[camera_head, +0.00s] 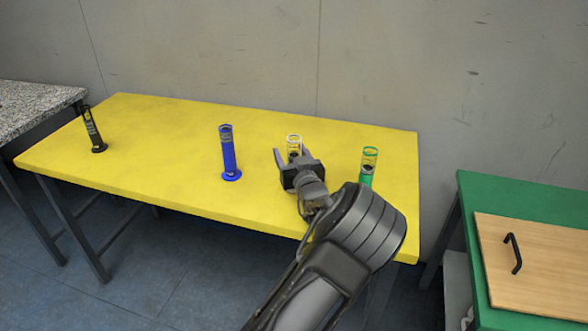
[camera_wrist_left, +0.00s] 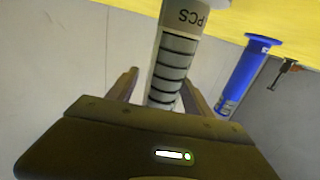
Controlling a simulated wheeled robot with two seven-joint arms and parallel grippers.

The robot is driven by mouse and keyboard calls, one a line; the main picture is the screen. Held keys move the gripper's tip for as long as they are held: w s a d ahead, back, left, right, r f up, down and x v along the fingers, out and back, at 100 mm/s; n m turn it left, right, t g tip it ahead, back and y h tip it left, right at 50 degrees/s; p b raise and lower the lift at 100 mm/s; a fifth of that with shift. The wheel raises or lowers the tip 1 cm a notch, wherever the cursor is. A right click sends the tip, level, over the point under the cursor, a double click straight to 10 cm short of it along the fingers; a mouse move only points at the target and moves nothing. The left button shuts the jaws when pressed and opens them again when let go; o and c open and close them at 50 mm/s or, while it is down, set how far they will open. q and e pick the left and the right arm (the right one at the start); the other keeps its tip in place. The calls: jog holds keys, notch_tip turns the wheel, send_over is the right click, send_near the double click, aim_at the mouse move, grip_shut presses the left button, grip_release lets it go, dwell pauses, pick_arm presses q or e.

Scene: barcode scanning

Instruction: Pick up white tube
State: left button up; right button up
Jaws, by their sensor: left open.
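The white tube (camera_head: 294,141) stands on the yellow table, with its clear, light-rimmed top showing behind my left gripper and its lower part hidden. The left wrist view, which looks upside down, shows the tube (camera_wrist_left: 172,70) with dark bands and the letters "PCS". My left gripper (camera_head: 294,158) is open at the tube. In the left wrist view its two fingers lie on either side of the tube, with gaps showing. I cannot tell whether they touch it. My right gripper is not in view.
A blue tube (camera_head: 228,152) stands left of the white tube, and a green tube (camera_head: 368,166) to its right, partly behind my arm. A black tube-like object (camera_head: 93,130) stands at the far left of the yellow table (camera_head: 165,155). A green table (camera_head: 520,190) stands at right.

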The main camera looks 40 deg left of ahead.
pick_arm(q)
jog(key=shift+c, duration=0.5)
grip_shut()
dwell(0.5)
